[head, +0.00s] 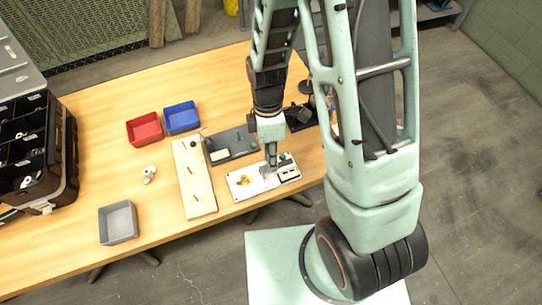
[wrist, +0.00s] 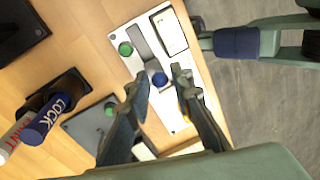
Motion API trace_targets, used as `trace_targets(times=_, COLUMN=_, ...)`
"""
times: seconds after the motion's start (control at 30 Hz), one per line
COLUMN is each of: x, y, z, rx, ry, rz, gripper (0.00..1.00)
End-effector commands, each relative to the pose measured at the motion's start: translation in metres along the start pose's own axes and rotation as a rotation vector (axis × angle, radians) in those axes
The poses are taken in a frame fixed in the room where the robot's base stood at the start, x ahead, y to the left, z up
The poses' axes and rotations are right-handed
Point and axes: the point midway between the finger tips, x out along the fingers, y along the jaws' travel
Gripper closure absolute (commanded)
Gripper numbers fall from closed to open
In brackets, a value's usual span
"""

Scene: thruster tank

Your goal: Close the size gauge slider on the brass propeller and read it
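The size gauge is a white plate (head: 238,190) on the near right of the table, also in the wrist view (wrist: 129,66). It has a grey strip, a green knob (wrist: 125,48), a blue knob (wrist: 159,79) and a pale framed panel (wrist: 169,32); I can make out no reading. The brass propeller (head: 243,180) lies on the plate's left part. In the wrist view only a yellow sliver shows by a finger. My gripper (head: 271,165) points down over the plate. Its fingers are apart, either side of the blue knob, with gaps visible in the wrist view (wrist: 160,76).
A dark plate (head: 238,147) lies behind the gauge and a pale board (head: 195,190) to its left. Red (head: 145,129), blue (head: 182,118) and grey (head: 118,223) bins stand farther left. Two markers (wrist: 47,120) sit in a black holder.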

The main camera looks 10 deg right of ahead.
Motion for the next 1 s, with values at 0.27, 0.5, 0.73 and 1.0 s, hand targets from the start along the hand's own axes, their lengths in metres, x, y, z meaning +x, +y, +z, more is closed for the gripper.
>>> trace_targets(times=0.27, x=0.0, y=0.0, z=0.0, rx=0.0, ry=0.0, rz=0.0, gripper=1.0)
trace_targets(times=0.5, x=0.0, y=0.0, z=-0.001, rx=-0.001, ry=0.0, rz=0.0, gripper=1.0)
trace_targets(times=0.73, x=0.001, y=-0.003, z=-0.02, rx=-0.003, ry=0.001, rz=0.001, gripper=1.0)
trace_targets(times=1.0, x=0.0, y=-0.003, z=-0.02, rx=0.0, ry=0.0, rz=0.001, gripper=0.83)
